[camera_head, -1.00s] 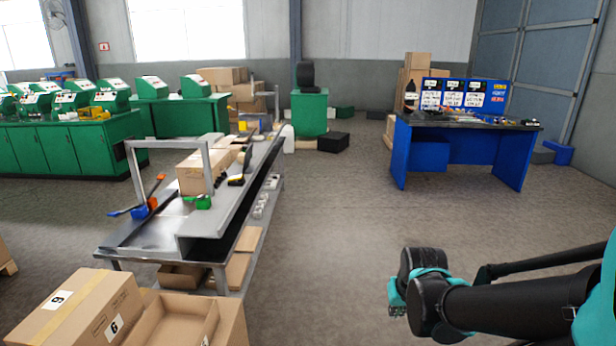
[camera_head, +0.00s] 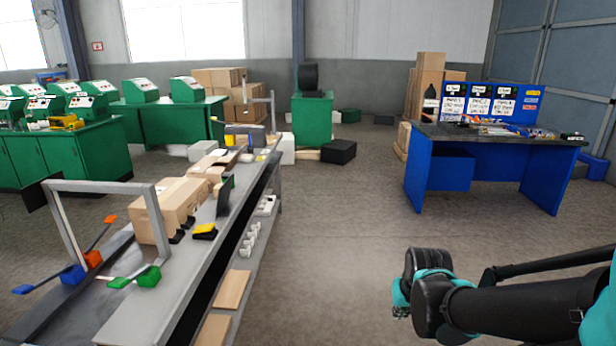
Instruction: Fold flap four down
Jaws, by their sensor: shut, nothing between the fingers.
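An oblong brown carton (camera_head: 168,214) lies on the grey workbench (camera_head: 165,305) at the left, under or beside a grey metal frame (camera_head: 105,187). Its top looks closed from here, and no flap number is readable. Behind it on the same bench is a smaller brown box (camera_head: 206,172). I cannot tell which flap is flap four. My black and teal arm shows at the lower right, well away from the carton, over open floor. No gripper fingers can be made out.
Green (camera_head: 149,274) and orange-blue (camera_head: 88,262) handled tools lie on the bench's near end. A yellow-black item (camera_head: 204,231) sits beside the carton. A blue table (camera_head: 480,165) stands right, a black box (camera_head: 339,151) farther back. The central floor is clear.

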